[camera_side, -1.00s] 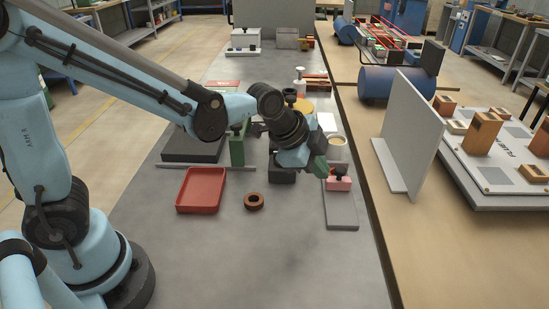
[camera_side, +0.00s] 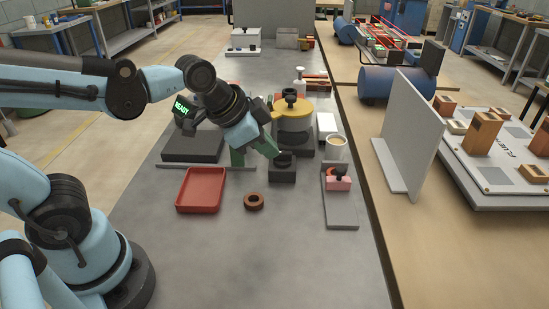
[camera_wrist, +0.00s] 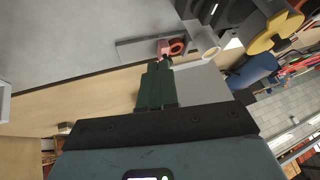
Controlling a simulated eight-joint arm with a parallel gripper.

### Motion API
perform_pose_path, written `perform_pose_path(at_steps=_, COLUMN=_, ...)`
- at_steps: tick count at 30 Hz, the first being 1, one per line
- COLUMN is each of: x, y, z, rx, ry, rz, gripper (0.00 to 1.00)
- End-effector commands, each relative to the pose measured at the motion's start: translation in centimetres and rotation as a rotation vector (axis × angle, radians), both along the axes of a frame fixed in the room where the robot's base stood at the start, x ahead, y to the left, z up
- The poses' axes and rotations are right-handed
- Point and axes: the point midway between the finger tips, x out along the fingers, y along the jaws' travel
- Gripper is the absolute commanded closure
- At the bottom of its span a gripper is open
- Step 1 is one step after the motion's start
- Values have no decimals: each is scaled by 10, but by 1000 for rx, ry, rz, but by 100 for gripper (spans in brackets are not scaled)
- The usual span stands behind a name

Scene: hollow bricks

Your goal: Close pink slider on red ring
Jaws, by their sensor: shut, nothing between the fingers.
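The pink slider (camera_side: 339,184) with a black knob sits on a grey rail plate (camera_side: 341,215) right of centre on the table. In the wrist view the pink slider (camera_wrist: 163,46) is just beyond my fingertips in the picture, and a red ring (camera_wrist: 178,47) shows right beside it. In the side view a red patch shows by the knob, mostly hidden. A separate brown-red ring (camera_side: 254,201) lies flat on the table. My gripper (camera_side: 277,154) is shut and empty, up and left of the slider, by a dark block. Its green fingers (camera_wrist: 155,70) are together.
A red tray (camera_side: 201,190) stands left of the loose ring. A dark block (camera_side: 283,174), a cup (camera_side: 337,147) and a yellow-topped pot (camera_side: 293,120) stand behind the ring and slider. A grey upright panel (camera_side: 412,128) is to the right. The front of the table is clear.

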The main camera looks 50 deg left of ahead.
Motion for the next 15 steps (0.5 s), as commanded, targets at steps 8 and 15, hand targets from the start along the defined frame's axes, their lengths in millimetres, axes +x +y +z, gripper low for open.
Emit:
perform_pose_path(at_steps=8, x=-41, y=40, z=-11, rx=-190, ry=8, rz=435, gripper=100)
perform_pose_path(at_steps=15, x=-40, y=39, z=-10, rx=-200, ry=8, rz=447, gripper=100)
